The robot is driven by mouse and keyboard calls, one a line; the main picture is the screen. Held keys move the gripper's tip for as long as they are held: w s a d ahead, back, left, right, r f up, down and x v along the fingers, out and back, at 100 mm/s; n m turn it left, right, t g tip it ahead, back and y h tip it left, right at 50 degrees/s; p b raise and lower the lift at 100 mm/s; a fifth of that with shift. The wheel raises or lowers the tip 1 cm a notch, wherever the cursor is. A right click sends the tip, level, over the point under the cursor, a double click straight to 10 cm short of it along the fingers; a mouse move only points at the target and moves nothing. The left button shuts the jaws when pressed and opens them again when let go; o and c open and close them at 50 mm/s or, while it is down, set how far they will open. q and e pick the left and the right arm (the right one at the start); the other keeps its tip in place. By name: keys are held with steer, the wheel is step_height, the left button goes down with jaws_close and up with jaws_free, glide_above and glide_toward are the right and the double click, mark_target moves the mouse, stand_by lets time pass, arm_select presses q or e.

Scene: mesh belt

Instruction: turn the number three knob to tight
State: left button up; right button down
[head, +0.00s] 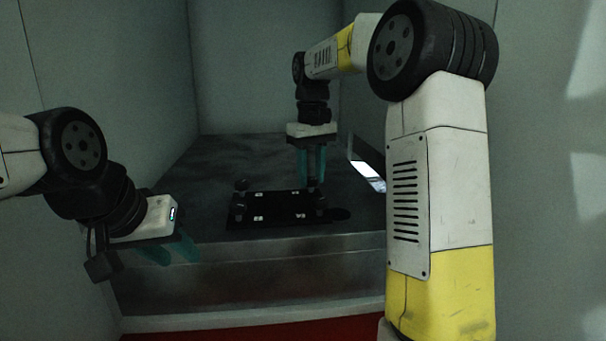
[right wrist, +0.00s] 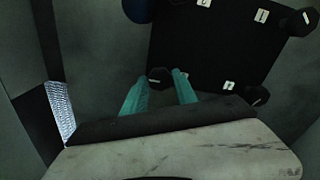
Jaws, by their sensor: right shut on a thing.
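A black panel (head: 275,220) with white labels and dark knobs at its corners lies on the grey surface. It also shows in the right wrist view (right wrist: 205,50). My right gripper (head: 312,184) points down at the panel's far right corner. In the right wrist view its teal fingers (right wrist: 160,82) are around a dark knob (right wrist: 160,76) with a pale mark, and it is shut on it. I cannot read which number labels this knob. My left gripper (head: 174,256) hangs left of the panel, empty, with its teal fingers apart.
Other knobs stand at the far left (head: 240,185), front left (head: 238,204) and front right (head: 320,203) of the panel.

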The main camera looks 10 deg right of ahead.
mark_target(311, 179)
steer(key=m, duration=0.5)
steer(key=shift+m, duration=0.7)
steer(key=c, duration=1)
jaws_free()
steer(key=shift+o, duration=0.2)
step_height(311, 179, up, 7)
steer(key=shift+r, duration=0.45)
